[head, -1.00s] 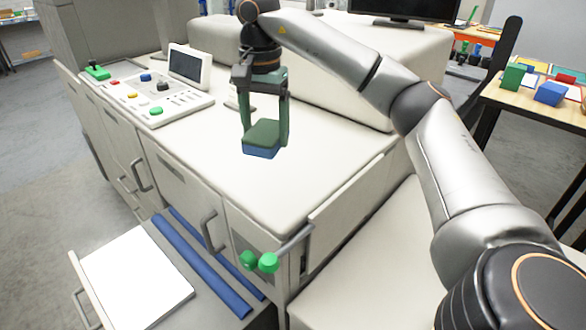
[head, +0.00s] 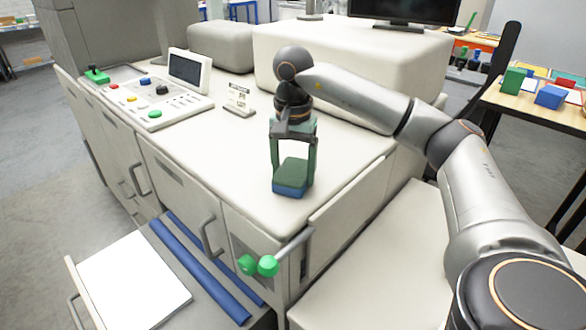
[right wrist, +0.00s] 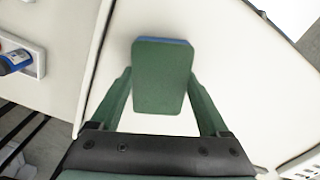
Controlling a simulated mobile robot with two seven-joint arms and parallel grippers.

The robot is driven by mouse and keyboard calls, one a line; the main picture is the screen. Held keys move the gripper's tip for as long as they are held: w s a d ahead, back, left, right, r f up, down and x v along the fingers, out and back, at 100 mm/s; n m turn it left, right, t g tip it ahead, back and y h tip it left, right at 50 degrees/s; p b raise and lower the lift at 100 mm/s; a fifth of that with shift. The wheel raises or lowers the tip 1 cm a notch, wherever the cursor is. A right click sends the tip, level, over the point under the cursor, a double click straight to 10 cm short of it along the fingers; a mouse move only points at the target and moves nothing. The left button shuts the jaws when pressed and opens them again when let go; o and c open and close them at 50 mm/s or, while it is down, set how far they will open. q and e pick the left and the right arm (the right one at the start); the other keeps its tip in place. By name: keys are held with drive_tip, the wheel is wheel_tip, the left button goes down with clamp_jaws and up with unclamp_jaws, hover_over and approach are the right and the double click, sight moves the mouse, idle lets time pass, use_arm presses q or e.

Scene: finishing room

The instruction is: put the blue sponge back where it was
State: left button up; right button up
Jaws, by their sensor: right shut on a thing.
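The blue sponge (head: 289,190) has a green upper layer and a blue underside. My right gripper (head: 293,180) is shut on it and points down over the front right part of the white worktop (head: 215,150). In the right wrist view the sponge (right wrist: 161,76) sits between the two green fingers, with a thin blue edge at its far side. I cannot tell whether its underside touches the worktop. My left gripper is not in view.
A control panel (head: 150,103) and a small sign (head: 239,99) stand on the worktop. An open drawer (head: 134,280) and green knobs (head: 257,265) are at the front. A side table (head: 530,110) holds coloured blocks. The right wrist view shows a blue item in a white holder (right wrist: 38,62).

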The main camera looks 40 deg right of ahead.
sight(293, 170)
drive_tip(key=shift+f, duration=0.1)
drive_tip(key=o, duration=1)
drive_tip(key=shift+o, duration=0.2)
wheel_tip(293, 170, up, 12)
drive_tip(key=p, duration=0.3)
